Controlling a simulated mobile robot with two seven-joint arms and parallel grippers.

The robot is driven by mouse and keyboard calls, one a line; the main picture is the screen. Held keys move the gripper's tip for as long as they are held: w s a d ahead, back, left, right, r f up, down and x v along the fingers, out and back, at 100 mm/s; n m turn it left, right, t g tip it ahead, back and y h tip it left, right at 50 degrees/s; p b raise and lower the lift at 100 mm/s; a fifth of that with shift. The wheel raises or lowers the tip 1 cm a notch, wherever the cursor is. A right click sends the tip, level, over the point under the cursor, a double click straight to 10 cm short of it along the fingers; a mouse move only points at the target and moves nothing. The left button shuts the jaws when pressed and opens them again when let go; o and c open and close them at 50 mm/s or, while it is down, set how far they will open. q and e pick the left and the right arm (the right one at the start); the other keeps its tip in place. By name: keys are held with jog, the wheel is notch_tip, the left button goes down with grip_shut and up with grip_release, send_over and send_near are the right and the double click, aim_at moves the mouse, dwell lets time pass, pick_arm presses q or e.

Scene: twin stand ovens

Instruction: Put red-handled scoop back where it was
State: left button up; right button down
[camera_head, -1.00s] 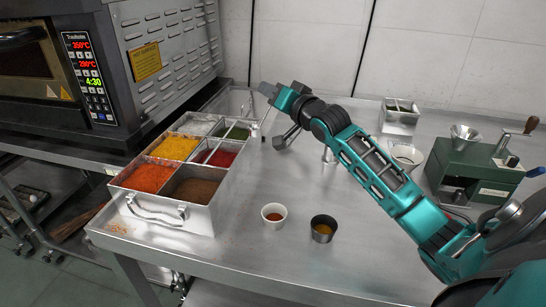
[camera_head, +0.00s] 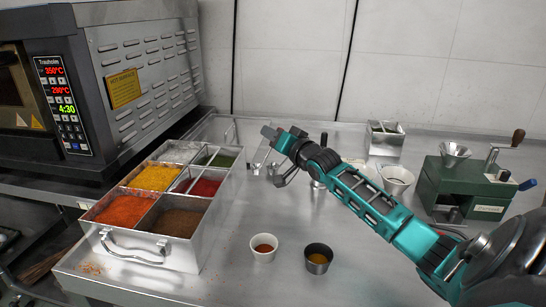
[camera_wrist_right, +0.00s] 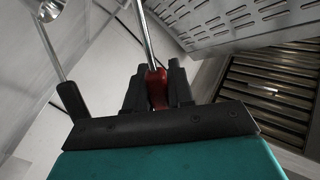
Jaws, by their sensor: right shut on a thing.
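The red-handled scoop shows in the right wrist view, where its red handle (camera_wrist_right: 157,88) sits between the dark fingers of my right gripper (camera_wrist_right: 158,90). A thin metal shaft runs up from the handle and out of the picture, so the scoop's bowl is hidden there. In the head view my right gripper (camera_head: 268,131) is above the steel table, behind and right of the spice box; the scoop cannot be made out clearly there. The steel spice box (camera_head: 186,255) has compartments of orange, yellow, green, red and brown powder. My left gripper is not in view.
A white cup (camera_head: 263,255) and a dark metal cup (camera_head: 318,268) stand at the front. A green grinder (camera_head: 465,185), a white bowl (camera_head: 397,187) and a small steel container (camera_head: 386,145) are at the right. The oven (camera_head: 130,80) borders the left.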

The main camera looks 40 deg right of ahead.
aim_at(257, 168)
notch_tip(257, 168, down, 5)
jog(key=shift+f+b, duration=0.2)
jog(key=shift+b, duration=0.3)
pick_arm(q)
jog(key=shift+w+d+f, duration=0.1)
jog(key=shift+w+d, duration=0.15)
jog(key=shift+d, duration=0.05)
pick_arm(e)
jog(key=c, duration=1)
grip_release()
